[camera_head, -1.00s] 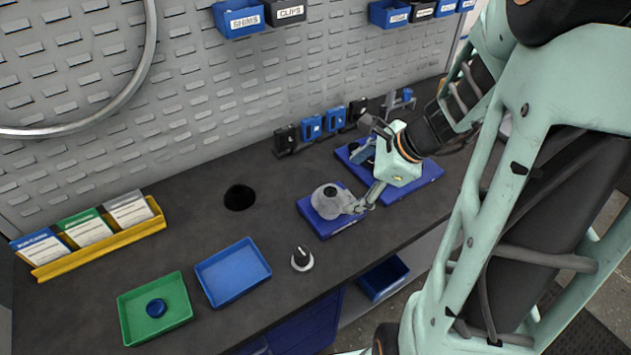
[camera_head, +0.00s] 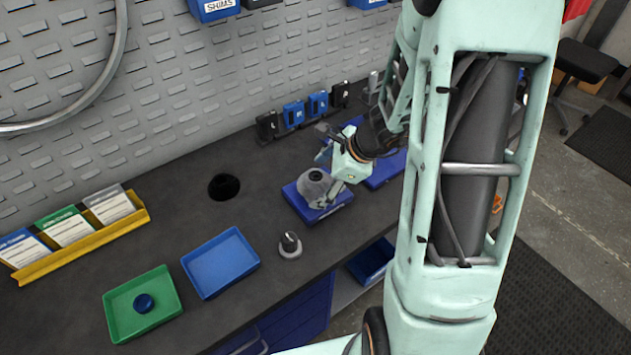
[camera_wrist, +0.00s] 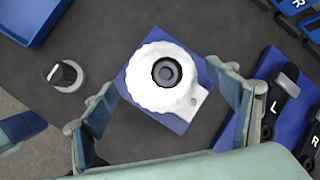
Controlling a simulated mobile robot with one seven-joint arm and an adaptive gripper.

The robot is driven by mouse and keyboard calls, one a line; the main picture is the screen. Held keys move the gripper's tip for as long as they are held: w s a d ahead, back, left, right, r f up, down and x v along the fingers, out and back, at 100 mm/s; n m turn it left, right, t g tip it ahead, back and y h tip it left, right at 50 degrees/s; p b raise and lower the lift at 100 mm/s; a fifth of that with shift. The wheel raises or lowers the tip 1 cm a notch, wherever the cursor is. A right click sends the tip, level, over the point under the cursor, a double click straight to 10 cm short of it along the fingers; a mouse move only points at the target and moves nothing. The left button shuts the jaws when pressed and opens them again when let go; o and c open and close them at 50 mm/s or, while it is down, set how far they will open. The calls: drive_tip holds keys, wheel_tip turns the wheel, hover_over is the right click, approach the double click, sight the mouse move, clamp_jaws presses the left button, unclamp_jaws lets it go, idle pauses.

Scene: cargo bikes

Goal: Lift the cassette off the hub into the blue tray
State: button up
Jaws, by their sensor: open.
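The cassette (camera_head: 313,186) is a pale grey, scallop-edged disc on a blue block (camera_head: 332,214). In the wrist view the cassette (camera_wrist: 148,88) shows from above, with a dark ring hub (camera_wrist: 166,73) at its centre. My gripper (camera_head: 325,192) is at the cassette in the head view. In the wrist view my gripper (camera_wrist: 168,84) is open, one finger on each side of the cassette with gaps between. I cannot tell the fingertips' height against it. The blue tray (camera_head: 220,263) is empty, to the left on the bench.
A green tray (camera_head: 122,325) holds a dark blue round piece. A yellow card rack (camera_head: 90,240) is at left. Labelled holders (camera_head: 294,114) line the wall.

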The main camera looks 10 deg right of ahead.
drive_tip(key=c, duration=1.5)
drive_tip(key=shift+r, duration=0.1)
